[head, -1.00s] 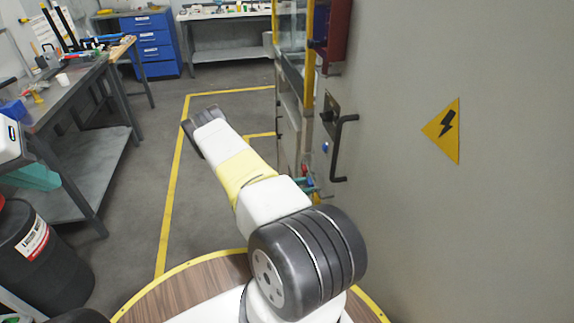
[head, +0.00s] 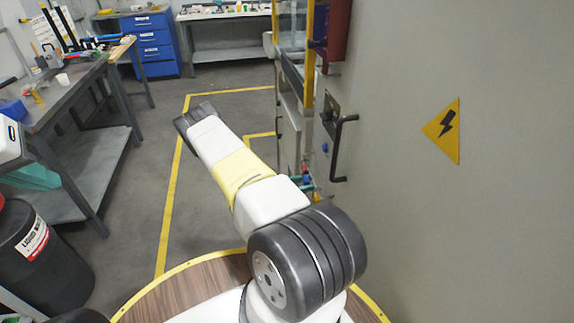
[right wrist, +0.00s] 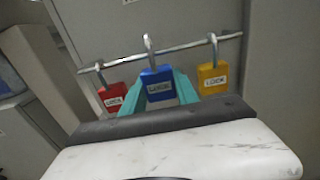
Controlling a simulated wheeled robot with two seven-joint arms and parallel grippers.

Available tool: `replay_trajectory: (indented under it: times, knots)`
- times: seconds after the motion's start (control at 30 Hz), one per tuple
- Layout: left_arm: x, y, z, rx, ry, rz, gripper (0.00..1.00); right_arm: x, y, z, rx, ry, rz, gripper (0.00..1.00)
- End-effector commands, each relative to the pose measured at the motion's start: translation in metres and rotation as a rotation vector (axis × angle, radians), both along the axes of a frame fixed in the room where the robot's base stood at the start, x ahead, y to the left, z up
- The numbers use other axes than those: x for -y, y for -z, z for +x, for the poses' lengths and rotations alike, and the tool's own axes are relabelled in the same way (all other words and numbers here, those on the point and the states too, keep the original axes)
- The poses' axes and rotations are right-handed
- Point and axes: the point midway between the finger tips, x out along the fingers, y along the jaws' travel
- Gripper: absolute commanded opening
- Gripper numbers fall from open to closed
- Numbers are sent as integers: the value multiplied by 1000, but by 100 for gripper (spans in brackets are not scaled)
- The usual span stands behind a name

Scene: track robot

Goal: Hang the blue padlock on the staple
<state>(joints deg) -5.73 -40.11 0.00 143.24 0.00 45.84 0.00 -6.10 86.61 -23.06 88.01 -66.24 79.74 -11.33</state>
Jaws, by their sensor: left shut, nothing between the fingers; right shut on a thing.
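The blue padlock (right wrist: 158,86) is between the teal fingers of my right gripper (right wrist: 159,94) in the right wrist view, shut on its body. Its metal shackle rises past a thin horizontal rod (right wrist: 120,60); I cannot tell whether it still loops around the rod. A red padlock (right wrist: 113,97) hangs on the rod to the left and a yellow padlock (right wrist: 213,78) to the right. In the head view my arm hides most of this area; a bit of teal (head: 307,184) shows past it. I cannot make out the staple.
A grey cabinet wall (head: 450,230) with a yellow warning sign (head: 442,131) fills the right side. A black bent handle (head: 341,150) sticks out of it. A workbench (head: 75,95) and a black drum (head: 40,265) stand left. The floor between is clear.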

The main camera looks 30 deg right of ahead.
Motion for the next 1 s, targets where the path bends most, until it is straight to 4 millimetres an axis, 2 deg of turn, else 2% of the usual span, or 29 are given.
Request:
replay_trajectory:
  times: [1.0]
  knots:
    - [0,0,0,0,0,0,0,-79,0,25,0,-1,1,0]
